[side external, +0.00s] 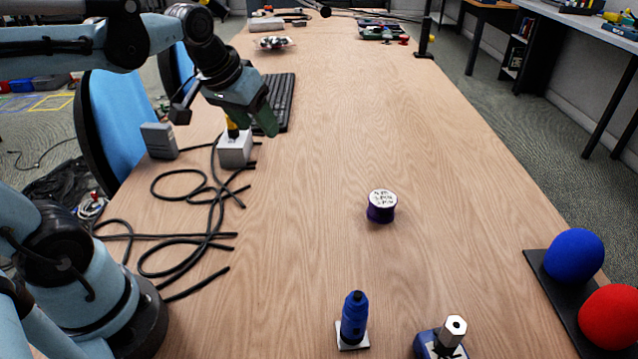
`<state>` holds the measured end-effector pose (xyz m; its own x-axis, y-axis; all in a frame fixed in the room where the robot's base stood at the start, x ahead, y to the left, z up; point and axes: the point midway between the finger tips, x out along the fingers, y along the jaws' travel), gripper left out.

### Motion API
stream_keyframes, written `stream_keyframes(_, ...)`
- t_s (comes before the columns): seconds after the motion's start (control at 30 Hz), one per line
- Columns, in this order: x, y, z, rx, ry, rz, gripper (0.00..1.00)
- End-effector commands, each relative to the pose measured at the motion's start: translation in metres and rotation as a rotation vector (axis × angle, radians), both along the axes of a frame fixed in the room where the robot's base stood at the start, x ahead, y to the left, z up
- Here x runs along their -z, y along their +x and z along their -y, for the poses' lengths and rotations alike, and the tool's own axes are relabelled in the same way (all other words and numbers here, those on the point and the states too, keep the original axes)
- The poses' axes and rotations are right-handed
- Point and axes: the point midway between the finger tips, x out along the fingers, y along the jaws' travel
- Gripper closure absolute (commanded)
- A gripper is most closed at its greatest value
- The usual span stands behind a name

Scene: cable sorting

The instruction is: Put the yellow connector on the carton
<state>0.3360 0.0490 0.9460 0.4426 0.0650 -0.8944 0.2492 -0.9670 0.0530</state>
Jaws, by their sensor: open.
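The yellow connector (232,129) stands upright on top of a small pale box, which looks like the carton (235,152), at the left of the table. Its upper part is partly hidden by my gripper. My gripper (250,122) is open, just above and to the right of the connector. One green finger hangs to the right, clear of the connector. I cannot tell whether the other finger touches it.
Black cables (205,215) lie in loops in front of the carton. A grey box (158,140) stands left of it and a keyboard (281,100) behind. A purple spool (381,206) sits mid-table. A blue connector (354,318) stands near the front.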

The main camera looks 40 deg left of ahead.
Motion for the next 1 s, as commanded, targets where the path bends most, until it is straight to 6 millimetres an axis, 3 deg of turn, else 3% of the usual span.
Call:
stream_keyframes(0.1,0.019,-0.023,0.025,0.114,0.032,0.065,0.45)
stream_keyframes(0.3,0.041,-0.043,0.046,0.225,0.066,0.137,0.45)
stream_keyframes(1.0,0.046,-0.047,0.049,0.248,0.073,0.152,0.45)
